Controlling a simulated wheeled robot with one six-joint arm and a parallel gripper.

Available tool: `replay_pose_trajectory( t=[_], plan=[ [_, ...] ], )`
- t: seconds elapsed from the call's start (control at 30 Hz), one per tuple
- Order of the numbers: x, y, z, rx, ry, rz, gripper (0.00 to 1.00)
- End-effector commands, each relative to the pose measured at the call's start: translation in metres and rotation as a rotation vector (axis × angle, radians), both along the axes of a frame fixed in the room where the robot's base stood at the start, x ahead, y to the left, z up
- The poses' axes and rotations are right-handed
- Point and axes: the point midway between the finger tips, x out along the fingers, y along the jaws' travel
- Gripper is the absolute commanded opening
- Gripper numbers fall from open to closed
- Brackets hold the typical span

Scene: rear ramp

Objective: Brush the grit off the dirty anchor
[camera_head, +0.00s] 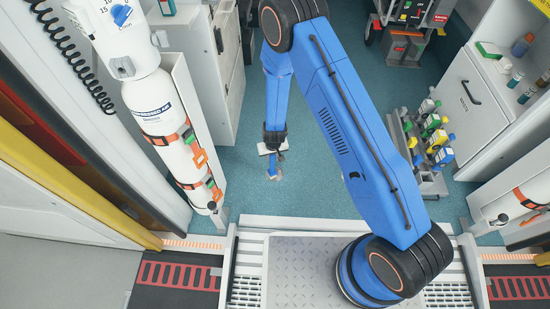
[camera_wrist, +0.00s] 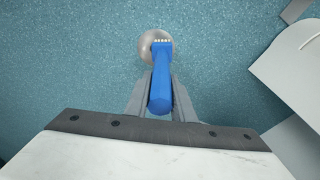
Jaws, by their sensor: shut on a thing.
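My gripper (camera_wrist: 160,85) is shut on a blue brush (camera_wrist: 161,75), its two grey fingers on either side of the handle. The brush head, with a row of pale bristle tufts, points away from my wrist. A round, grey-beige anchor (camera_wrist: 147,44) lies at the blue-green floor beneath the brush head, which hides part of it. I cannot tell whether the bristles touch it, nor make out separate grit. In the head view my gripper (camera_head: 272,160) reaches down in the middle of the floor, with the blue brush (camera_head: 272,172) small below it.
A white gas cylinder (camera_head: 165,125) with orange straps stands at the left. A rack of coloured bottles (camera_head: 428,140) stands at the right, beside a white cabinet (camera_head: 468,90). A metal ramp plate (camera_head: 300,270) lies in front. The floor around my gripper is clear.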

Motion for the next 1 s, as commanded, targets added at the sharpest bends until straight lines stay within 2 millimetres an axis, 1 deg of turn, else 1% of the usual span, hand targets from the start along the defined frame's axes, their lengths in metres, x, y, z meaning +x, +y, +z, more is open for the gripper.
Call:
replay_pose_trajectory(
  t=[0.1, 0.43, 0.8, 1.0],
  plan=[
    [0.0, 0.004, 0.001, 0.001, -0.001, 0.0, 0.0],
    [0.001, 0.005, 0.003, 0.002, -0.002, -0.002, 0.0],
    [0.002, 0.005, 0.029, 0.002, -0.001, -0.003, 0.0],
    [0.001, 0.005, 0.032, 0.002, 0.001, 0.0, 0.0]
  ],
)
